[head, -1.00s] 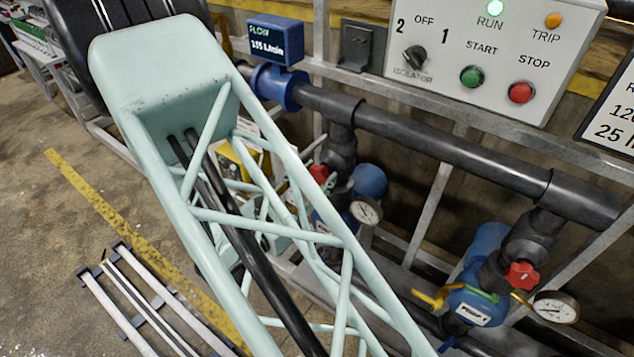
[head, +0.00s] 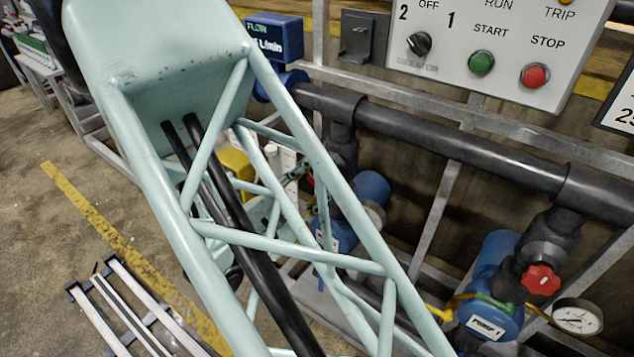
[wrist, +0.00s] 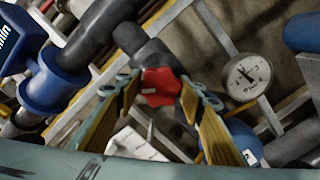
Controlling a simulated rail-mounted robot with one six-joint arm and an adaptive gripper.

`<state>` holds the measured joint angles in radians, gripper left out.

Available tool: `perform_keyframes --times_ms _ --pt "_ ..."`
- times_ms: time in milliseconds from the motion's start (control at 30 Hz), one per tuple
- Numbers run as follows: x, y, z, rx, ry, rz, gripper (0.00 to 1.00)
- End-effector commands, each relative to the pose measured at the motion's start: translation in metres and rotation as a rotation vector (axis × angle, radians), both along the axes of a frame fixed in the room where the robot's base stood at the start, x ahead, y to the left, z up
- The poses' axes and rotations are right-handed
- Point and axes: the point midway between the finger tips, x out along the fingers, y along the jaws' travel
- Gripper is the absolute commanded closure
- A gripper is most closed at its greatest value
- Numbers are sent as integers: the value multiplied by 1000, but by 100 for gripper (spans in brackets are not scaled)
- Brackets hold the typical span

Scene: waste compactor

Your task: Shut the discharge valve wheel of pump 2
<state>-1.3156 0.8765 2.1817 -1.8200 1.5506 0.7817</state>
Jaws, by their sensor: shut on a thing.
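A red lobed valve wheel (wrist: 162,88) sits on a dark pipe fitting in the wrist view. My gripper (wrist: 159,82) has its two yellow-padded fingers on either side of this wheel, shut on it. A pressure gauge (wrist: 247,76) is to the right of the held wheel.
Another blue pump, labelled PUMP 1 (head: 490,318), with its own red wheel (head: 540,280) and gauge (head: 578,317), stands at right. A dark horizontal pipe (head: 450,143) runs above the pumps. The control panel (head: 500,40) and flow meter (head: 273,38) are higher up.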

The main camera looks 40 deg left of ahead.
Motion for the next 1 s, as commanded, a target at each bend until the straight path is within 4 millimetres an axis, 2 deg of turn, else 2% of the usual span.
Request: perform_keyframes --times_ms 1000 --pt "0 0 0 784 -4 0 75"
